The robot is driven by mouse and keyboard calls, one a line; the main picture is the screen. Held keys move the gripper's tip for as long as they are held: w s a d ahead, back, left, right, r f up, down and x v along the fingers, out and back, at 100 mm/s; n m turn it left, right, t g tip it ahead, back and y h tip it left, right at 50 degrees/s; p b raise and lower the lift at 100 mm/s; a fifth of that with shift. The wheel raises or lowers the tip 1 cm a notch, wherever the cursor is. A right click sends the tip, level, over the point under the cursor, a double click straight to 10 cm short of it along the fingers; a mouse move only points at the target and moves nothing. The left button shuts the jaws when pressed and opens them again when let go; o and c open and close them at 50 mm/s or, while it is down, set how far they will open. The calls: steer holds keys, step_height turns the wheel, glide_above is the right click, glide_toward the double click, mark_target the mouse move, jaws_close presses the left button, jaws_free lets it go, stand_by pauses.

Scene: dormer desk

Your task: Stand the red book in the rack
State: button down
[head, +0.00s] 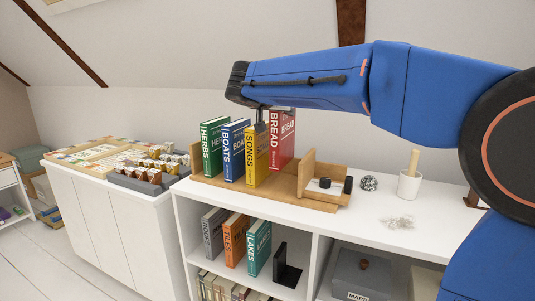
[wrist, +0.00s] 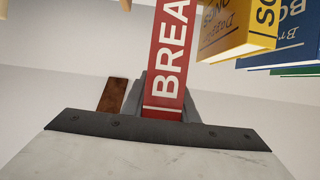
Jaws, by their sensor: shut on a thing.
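The red book (head: 283,141), with BREAD on its spine, stands upright just right of the yellow book (head: 256,157) in the head view. My gripper (head: 262,122) comes down from above and is shut on it near its top. In the wrist view the red book (wrist: 170,60) runs up from between the fingers (wrist: 165,105). The wooden rack (head: 318,202) holds the green book (head: 213,148), the blue book (head: 234,152) and the yellow book. The red book's top is higher than theirs. I cannot tell whether its bottom touches the rack.
The rack's upright end board (head: 307,170) stands right of the red book. Further right on the white shelf top are a dark patterned ball (head: 369,183) and a white mortar (head: 409,185) with a pestle. Other books (head: 236,240) stand on the shelf below.

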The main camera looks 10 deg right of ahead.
mark_target(274, 132)
steer(key=shift+f, duration=4.1)
steer(key=c, duration=1.4)
jaws_free()
steer(key=v, duration=1.2)
steer(key=shift+s, duration=0.1)
